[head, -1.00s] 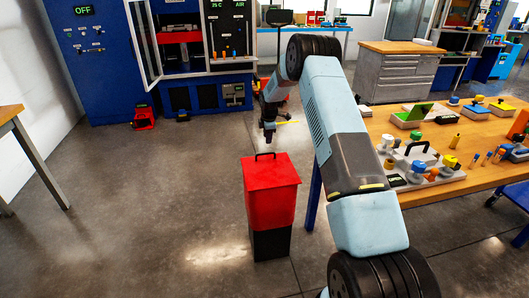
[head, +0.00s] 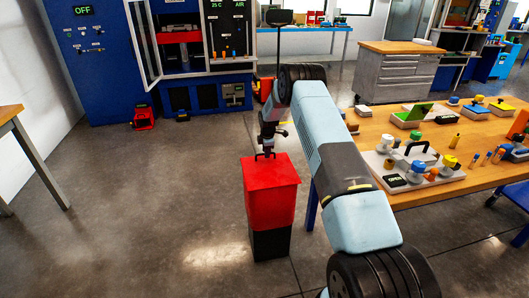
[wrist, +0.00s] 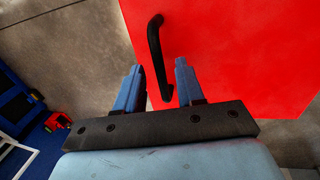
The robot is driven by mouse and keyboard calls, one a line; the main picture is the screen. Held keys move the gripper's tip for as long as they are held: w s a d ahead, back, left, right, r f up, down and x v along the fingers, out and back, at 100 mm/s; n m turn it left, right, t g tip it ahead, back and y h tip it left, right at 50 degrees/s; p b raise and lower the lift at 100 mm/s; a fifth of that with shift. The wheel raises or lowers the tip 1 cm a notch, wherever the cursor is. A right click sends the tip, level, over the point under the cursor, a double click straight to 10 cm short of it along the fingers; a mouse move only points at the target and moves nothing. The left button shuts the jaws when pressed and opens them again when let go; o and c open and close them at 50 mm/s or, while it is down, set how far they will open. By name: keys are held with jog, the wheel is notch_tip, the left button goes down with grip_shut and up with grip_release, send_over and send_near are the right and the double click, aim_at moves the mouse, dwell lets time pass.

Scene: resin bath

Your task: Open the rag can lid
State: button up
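The rag can (head: 270,208) is a red box with a black base, standing upright on the floor left of the table. Its red lid (head: 270,173) is closed and has a black handle on top. In the wrist view the lid (wrist: 235,55) fills the upper right, and the black handle (wrist: 155,50) arches up near its left edge. My gripper (wrist: 158,75) is open, its two blue fingers apart. The near end of the handle lies between the fingers in that view; I cannot tell whether they touch it. In the head view my gripper (head: 266,152) is right at the handle.
A wooden table (head: 440,196) with valves, bottles and small coloured boxes stands right of the can. A blue cabinet (head: 105,60) with an open glass door is behind. A wooden table edge (head: 10,115) is at the far left. The floor left of the can is clear.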

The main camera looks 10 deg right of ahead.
jog(key=shift+c, duration=0.4)
grip_shut()
